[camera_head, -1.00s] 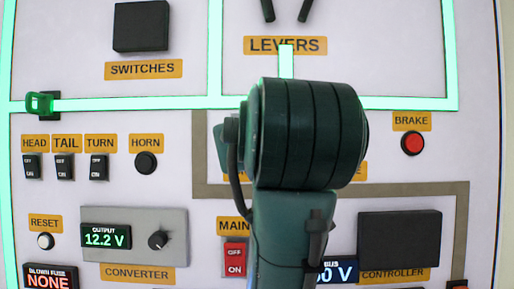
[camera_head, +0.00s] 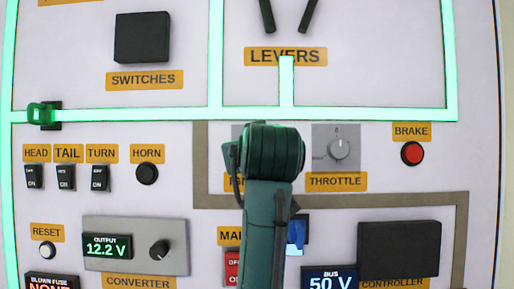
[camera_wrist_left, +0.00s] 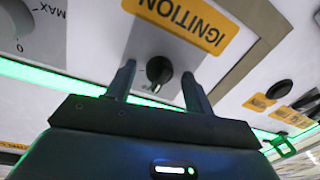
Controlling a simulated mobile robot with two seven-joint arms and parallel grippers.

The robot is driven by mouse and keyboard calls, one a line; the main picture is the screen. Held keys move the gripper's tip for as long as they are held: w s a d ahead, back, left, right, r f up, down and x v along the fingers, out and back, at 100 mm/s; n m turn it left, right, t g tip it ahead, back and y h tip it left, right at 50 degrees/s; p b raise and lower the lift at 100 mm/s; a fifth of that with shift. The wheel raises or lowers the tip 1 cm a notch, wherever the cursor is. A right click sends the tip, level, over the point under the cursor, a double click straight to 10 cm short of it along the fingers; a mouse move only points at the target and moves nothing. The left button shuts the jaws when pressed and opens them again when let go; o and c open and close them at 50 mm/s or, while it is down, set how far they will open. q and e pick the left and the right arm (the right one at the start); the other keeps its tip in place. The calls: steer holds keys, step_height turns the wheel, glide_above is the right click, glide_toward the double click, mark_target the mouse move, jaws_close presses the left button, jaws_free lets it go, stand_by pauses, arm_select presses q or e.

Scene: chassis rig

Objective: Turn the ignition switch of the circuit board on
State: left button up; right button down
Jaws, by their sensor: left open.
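The ignition switch (camera_wrist_left: 158,72) is a dark round knob on a grey plate, above a yellow IGNITION label (camera_wrist_left: 185,20) in the board's own layout. In the left wrist view my left gripper (camera_wrist_left: 158,69) is open, with one finger on each side of the knob. I cannot tell whether the fingertips touch the plate or the knob. In the head view my left arm covers the knob and most of its label; only an edge of the grey ignition plate (camera_head: 237,130) shows. My right gripper is in neither view.
The throttle knob (camera_head: 338,149) is just right of the ignition on the board. The red brake button (camera_head: 412,153) is further right. The main switch (camera_head: 233,267) and the converter (camera_head: 178,226) are below. Green lit strips (camera_head: 370,113) cross the board above.

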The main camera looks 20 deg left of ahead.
arm_select(q)
steer(key=shift+c, duration=0.3)
steer(key=c, duration=0.9)
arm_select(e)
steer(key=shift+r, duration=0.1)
arm_select(q)
steer(key=shift+m, duration=0.3)
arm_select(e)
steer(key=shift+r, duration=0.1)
arm_select(q)
steer(key=m+p, duration=0.3)
steer(key=m, duration=0.3)
steer(key=m+t+p, duration=0.1)
steer(key=m+p, duration=0.2)
steer(key=m, duration=0.3)
steer(key=shift+h, duration=0.3)
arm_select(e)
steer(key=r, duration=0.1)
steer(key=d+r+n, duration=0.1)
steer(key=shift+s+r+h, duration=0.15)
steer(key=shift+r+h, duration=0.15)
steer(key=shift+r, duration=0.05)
arm_select(q)
steer(key=shift+a+f, duration=0.1)
steer(key=o, duration=1)
steer(key=shift+c, duration=0.2)
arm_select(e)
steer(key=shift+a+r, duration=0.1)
